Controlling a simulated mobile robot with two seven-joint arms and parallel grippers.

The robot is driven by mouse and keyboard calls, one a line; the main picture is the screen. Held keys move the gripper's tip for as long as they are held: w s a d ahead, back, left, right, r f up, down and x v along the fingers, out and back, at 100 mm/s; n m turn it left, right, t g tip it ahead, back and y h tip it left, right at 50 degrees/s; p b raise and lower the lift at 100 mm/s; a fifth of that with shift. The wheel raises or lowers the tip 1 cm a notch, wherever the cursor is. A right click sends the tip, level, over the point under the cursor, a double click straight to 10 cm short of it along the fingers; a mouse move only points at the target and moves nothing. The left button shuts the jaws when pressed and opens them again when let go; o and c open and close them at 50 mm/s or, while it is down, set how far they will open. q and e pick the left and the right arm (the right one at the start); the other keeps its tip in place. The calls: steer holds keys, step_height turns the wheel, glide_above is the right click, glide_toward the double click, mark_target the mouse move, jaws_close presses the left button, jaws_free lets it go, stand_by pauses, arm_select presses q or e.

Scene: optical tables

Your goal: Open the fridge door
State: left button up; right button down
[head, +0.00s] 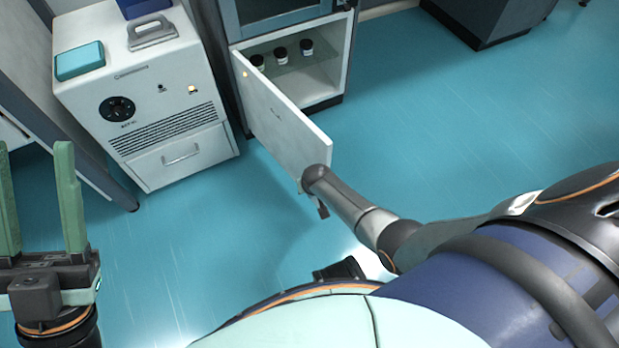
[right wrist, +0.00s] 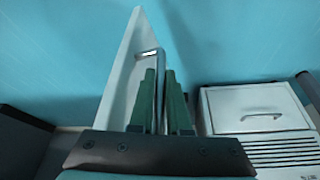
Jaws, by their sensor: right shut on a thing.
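The white fridge door (head: 283,120) stands swung wide open from the lower part of the cabinet (head: 341,60), with its free edge toward me. In the right wrist view the door (right wrist: 122,75) is seen nearly edge-on, with a metal bar handle (right wrist: 160,92) on it. My right gripper (right wrist: 162,78) has its green fingers on either side of this handle and is shut on it. In the head view my wrist and the door's edge hide most of that gripper. My left gripper (head: 36,150) is open and empty at the left edge, away from the door.
Dark jars (head: 281,54) stand on a shelf inside the fridge. A white wheeled unit (head: 150,110) with a teal box (head: 80,61) on top stands left of the door. A dark cabinet (head: 490,20) is at the upper right. The blue floor (head: 430,110) right of the door is clear.

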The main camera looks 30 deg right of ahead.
arm_select(q)
steer(key=shift+a, duration=0.3)
arm_select(e)
steer(key=shift+a, duration=0.25)
arm_select(q)
steer(key=shift+s, duration=0.1)
arm_select(e)
steer(key=c, duration=0.9)
jaws_free()
